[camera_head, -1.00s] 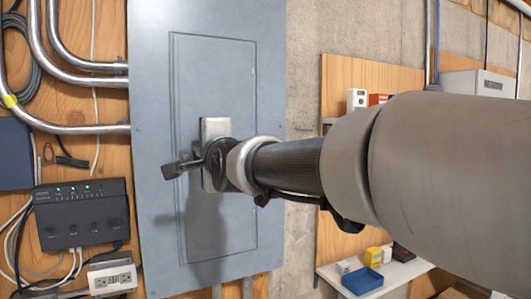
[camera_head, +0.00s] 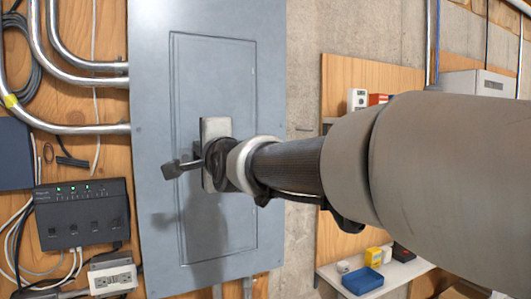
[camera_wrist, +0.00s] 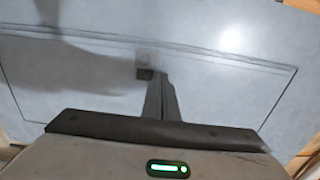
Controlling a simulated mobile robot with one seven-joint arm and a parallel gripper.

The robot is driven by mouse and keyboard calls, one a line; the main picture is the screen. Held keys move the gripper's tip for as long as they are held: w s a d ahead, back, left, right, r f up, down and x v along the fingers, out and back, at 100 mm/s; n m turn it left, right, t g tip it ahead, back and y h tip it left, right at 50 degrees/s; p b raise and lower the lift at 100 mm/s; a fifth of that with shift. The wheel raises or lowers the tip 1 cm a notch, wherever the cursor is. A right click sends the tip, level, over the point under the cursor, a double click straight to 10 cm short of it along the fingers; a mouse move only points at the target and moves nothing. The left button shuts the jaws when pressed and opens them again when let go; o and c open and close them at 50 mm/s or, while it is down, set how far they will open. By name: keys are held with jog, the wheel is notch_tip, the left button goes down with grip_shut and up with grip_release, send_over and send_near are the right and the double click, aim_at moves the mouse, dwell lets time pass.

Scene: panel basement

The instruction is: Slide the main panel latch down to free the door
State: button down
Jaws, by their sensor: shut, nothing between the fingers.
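The grey-blue main panel (camera_head: 155,80) is upright on the wall, its inner door (camera_head: 212,75) flush within a thin seam. My gripper (camera_head: 170,170) reaches in from the right and points left, its fingers shut and empty near the door's left seam. In the wrist view the shut fingers (camera_wrist: 162,98) lie before the door face (camera_wrist: 80,85). A small dark square (camera_wrist: 145,74) shows at their tips, just below a door seam; I cannot tell whether it is the latch or part of a fingertip. The latch is not clearly visible in the head view.
A black network box (camera_head: 85,215) and an outlet box (camera_head: 112,277) are at the lower left. Metal conduits (camera_head: 85,75) enter the panel's left side. A shelf (camera_head: 395,275) with a blue bin (camera_head: 362,281) is at the lower right.

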jog(key=shift+f+b, duration=0.7)
jog(key=shift+b, duration=0.1)
dwell(0.7)
jog(key=shift+r, duration=0.3)
dwell(0.4)
jog(key=b+v, duration=0.6)
jog(key=v, duration=0.1)
dwell(0.4)
jog(key=shift+d, duration=0.1)
